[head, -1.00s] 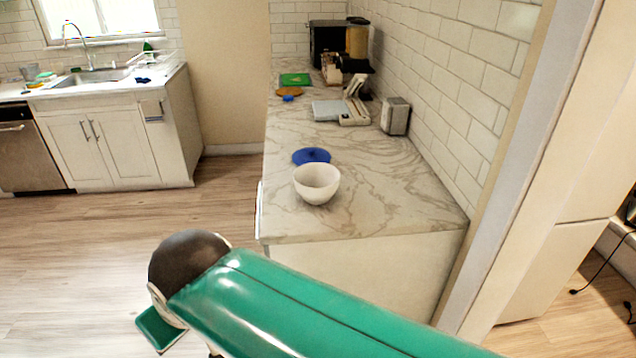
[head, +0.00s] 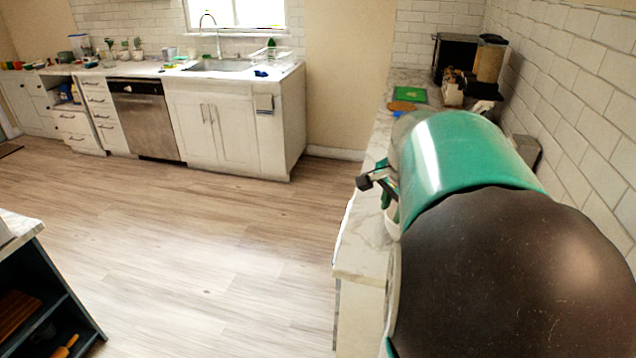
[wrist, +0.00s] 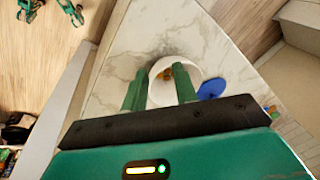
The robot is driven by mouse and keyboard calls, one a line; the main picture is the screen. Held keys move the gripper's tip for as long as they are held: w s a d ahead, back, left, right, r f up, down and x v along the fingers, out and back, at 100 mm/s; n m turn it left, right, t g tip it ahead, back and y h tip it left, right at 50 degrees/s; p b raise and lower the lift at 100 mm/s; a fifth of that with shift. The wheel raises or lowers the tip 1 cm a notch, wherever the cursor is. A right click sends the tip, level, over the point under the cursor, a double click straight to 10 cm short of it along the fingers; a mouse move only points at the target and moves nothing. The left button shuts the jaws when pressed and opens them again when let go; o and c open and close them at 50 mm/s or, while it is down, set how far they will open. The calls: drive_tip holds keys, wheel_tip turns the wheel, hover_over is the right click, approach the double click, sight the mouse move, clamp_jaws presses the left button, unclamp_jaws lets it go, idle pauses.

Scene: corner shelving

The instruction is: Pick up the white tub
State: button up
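The white tub (wrist: 194,76) looks like a round white bowl on the marble counter, with small orange-brown things inside it. In the wrist view my gripper (wrist: 159,72) is open above it. The right finger overlaps the tub's middle and the left finger lies by its left rim, so the two are not centred on it. Nothing is held between the fingers. In the head view my arm hides most of the tub; a sliver of white (head: 392,221) shows below my gripper (head: 384,190). Whether the fingers touch the tub cannot be told.
A blue disc (wrist: 212,89) lies just right of the tub. The marble counter (head: 362,245) has a free left edge over open wood floor. A green board (head: 410,94), a dark appliance (head: 455,57) and a tiled wall (head: 570,90) stand farther back and right.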

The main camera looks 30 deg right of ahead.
drive_tip(key=s+d+f+m, duration=0.2)
drive_tip(key=s+d+m, duration=0.2)
drive_tip(key=d, duration=0.6)
drive_tip(key=shift+m+y, duration=0.3)
drive_tip(key=x, duration=1.3)
drive_tip(key=shift+w+a+f, duration=0.15)
drive_tip(key=shift+w+f, duration=0.05)
clamp_jaws()
